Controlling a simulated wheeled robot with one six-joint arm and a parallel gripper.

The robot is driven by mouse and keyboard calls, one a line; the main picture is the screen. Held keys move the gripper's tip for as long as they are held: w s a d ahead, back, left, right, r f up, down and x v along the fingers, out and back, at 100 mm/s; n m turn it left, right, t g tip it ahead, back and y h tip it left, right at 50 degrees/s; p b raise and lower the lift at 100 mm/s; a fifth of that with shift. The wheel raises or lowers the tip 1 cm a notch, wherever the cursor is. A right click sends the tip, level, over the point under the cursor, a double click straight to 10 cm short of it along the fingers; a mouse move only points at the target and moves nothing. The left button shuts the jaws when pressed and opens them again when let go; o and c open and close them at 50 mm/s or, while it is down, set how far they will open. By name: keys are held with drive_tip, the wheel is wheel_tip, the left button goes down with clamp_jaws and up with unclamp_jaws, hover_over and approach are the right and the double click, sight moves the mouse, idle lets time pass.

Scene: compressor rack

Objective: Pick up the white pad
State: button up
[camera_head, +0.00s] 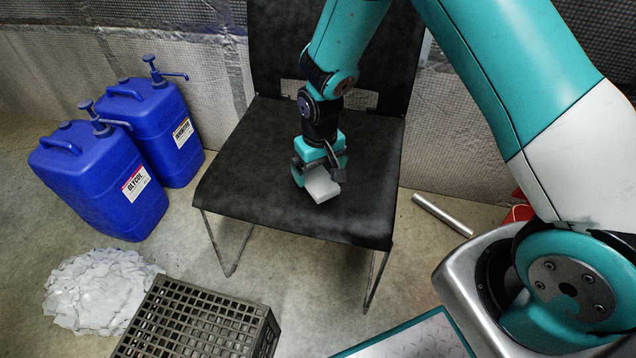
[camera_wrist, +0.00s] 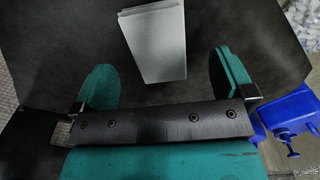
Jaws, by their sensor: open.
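The white pad (camera_head: 322,187) is a small pale block on the seat of a black chair (camera_head: 270,210), in the middle of the head view. My gripper (camera_head: 319,168) is just above and behind it, pointing down at the seat. In the wrist view the pad (camera_wrist: 153,42) shows its long pale face ahead of the open jaws. My gripper's two teal fingers (camera_wrist: 162,85) are spread wide, one on each side of the pad's near end. No contact between fingers and pad is visible. The gripper hides part of the pad's far side in the head view.
Two blue jugs (camera_head: 98,185) with pumps stand on the floor at left. A white heap (camera_head: 98,290) and a dark grated crate (camera_head: 195,325) are at front left. A metal tube (camera_head: 442,214) lies right of the chair. The chair back (camera_head: 340,45) rises behind the gripper.

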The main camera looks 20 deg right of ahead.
sight(320, 180)
drive_tip(key=f, duration=0.1)
drive_tip(key=f+b, duration=0.1)
drive_tip(key=f, duration=0.3)
drive_tip(key=shift+w+d+b, duration=0.1)
drive_tip(key=shift+w+b, duration=0.2)
drive_tip(key=shift+b, duration=0.1)
drive_tip(key=shift+c, duration=0.5)
drive_tip(key=c, duration=1)
drive_tip(key=shift+r, duration=0.1)
wheel_tip(320, 180, up, 20)
drive_tip(key=p, duration=0.5)
drive_tip(key=shift+p, duration=0.4)
